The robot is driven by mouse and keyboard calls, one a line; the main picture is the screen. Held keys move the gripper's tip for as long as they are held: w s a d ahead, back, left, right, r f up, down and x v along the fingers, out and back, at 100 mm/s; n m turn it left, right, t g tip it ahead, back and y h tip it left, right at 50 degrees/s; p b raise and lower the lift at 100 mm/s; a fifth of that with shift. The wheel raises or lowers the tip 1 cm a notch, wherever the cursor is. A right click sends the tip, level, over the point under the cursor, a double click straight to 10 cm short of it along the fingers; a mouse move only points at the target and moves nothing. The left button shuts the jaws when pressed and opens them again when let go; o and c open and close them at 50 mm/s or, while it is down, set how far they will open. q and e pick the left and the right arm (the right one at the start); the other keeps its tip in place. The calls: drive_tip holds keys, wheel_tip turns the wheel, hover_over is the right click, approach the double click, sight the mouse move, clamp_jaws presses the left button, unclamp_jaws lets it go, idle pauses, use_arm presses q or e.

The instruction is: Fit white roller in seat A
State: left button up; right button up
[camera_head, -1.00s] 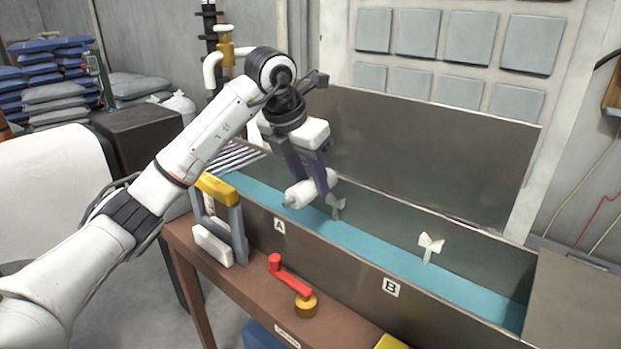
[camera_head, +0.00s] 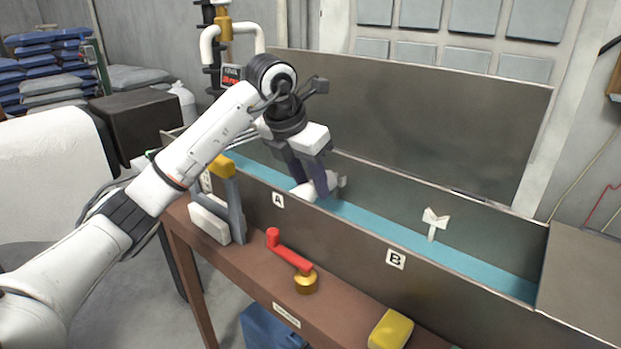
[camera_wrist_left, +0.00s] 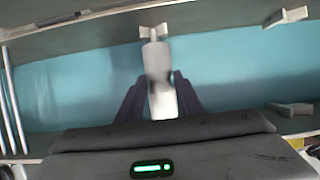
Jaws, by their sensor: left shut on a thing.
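My left gripper (camera_head: 312,184) is shut on the white roller (camera_head: 303,192), low in the long metal trough by label A (camera_head: 278,200). In the left wrist view the roller (camera_wrist_left: 158,72) lies between the dark fingers (camera_wrist_left: 160,100), pointing across the trough. Its far end meets or overlaps the pale notched bracket of seat A (camera_wrist_left: 153,32) on the far wall; I cannot tell whether it rests in it. The near end and any near bracket of seat A are hidden by the gripper. My right gripper is not in view.
Label B (camera_head: 395,260) marks another seat with a pale bracket (camera_head: 434,222); two brackets there look empty in the left wrist view. A blue belt (camera_head: 400,234) runs along the trough. A red crank (camera_head: 288,252) and yellow-topped frame (camera_head: 222,167) stand in front.

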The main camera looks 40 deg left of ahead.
use_arm(q)
drive_tip(key=shift+f, duration=0.3)
idle(0.7)
drive_tip(key=o, duration=1.3)
drive_tip(key=shift+o, duration=0.2)
drive_tip(key=v, duration=1)
drive_tip(key=shift+r, duration=0.2)
